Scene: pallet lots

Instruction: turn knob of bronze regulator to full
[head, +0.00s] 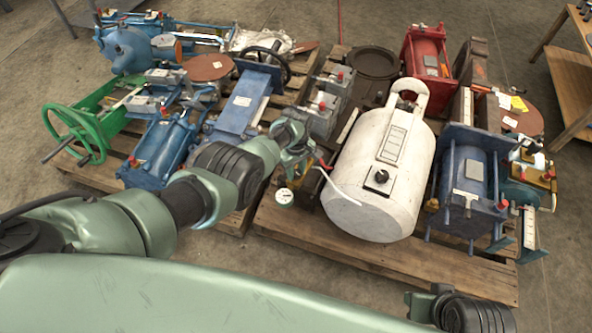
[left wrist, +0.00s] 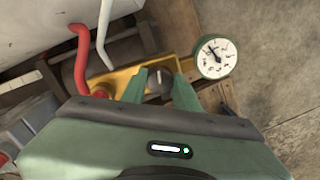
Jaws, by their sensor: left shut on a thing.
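The bronze regulator (left wrist: 127,77) is a yellow-gold body with a round white gauge (left wrist: 215,58), a red hose on one side and a white lever. Its small grey knob (left wrist: 158,83) sits between the green fingertips of my left gripper (left wrist: 159,82), which is shut on it. The knob is partly hidden by the fingers. In the head view, my left gripper (head: 299,168) reaches down beside the white tank, and the gauge (head: 284,197) shows just below it; most of the regulator is hidden there.
Wooden pallets (head: 330,258) hold several machines: blue cylinders, a green handwheel unit (head: 85,130), a red unit (head: 426,58). A gold-coloured fitting (head: 536,176) sits at the right.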

